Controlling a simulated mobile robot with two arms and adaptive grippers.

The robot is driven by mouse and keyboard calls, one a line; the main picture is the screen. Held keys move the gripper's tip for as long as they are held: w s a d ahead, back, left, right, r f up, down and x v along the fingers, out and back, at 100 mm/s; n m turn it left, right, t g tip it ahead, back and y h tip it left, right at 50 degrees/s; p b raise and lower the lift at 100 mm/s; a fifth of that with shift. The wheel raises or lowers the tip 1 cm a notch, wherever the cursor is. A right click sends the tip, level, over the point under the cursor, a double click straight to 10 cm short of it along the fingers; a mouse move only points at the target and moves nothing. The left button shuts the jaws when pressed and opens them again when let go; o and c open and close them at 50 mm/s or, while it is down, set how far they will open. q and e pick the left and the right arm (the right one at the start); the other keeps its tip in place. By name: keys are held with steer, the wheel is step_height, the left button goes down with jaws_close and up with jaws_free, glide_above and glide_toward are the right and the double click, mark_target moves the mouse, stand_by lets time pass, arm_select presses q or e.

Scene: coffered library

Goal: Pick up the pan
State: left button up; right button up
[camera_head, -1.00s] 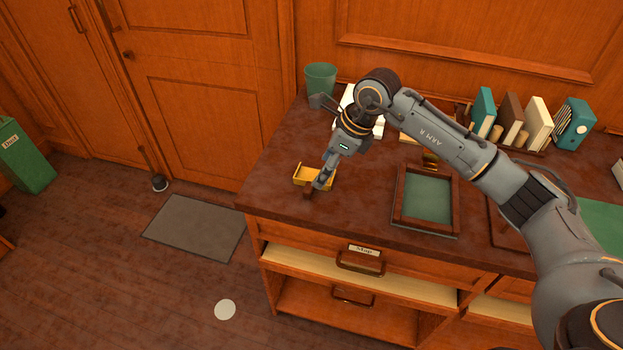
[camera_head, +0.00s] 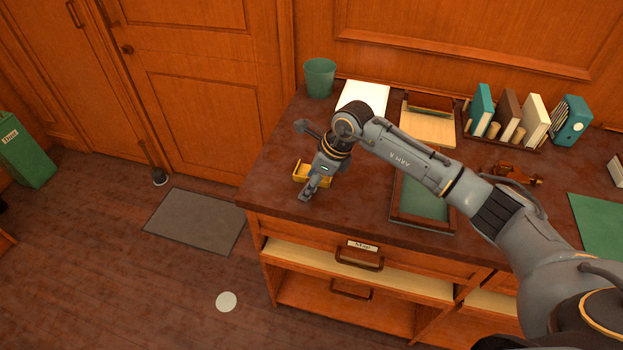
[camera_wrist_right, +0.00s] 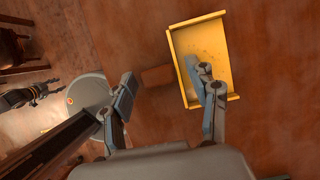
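The pan (camera_head: 299,174) is a small yellow tray with raised sides, lying on the desk top near its left front corner. In the right wrist view the yellow pan (camera_wrist_right: 210,48) lies under and beyond one finger, and its short brown handle (camera_wrist_right: 156,77) shows between the two fingers. My right gripper (camera_head: 308,193) is low over the pan's front side and hides the handle in the head view. In the wrist view the right gripper (camera_wrist_right: 165,85) has its fingers spread, with a gap on both sides of the handle. I cannot tell any contact.
A framed green tray (camera_head: 426,198) is right of the pan. A green cup (camera_head: 319,77), white paper (camera_head: 364,97) and a wooden tray (camera_head: 428,127) are behind. Books (camera_head: 508,115) stand farther right. The desk's left edge is close to the pan.

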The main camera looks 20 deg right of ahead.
steer(key=c, duration=0.8)
steer(key=shift+r, duration=0.1)
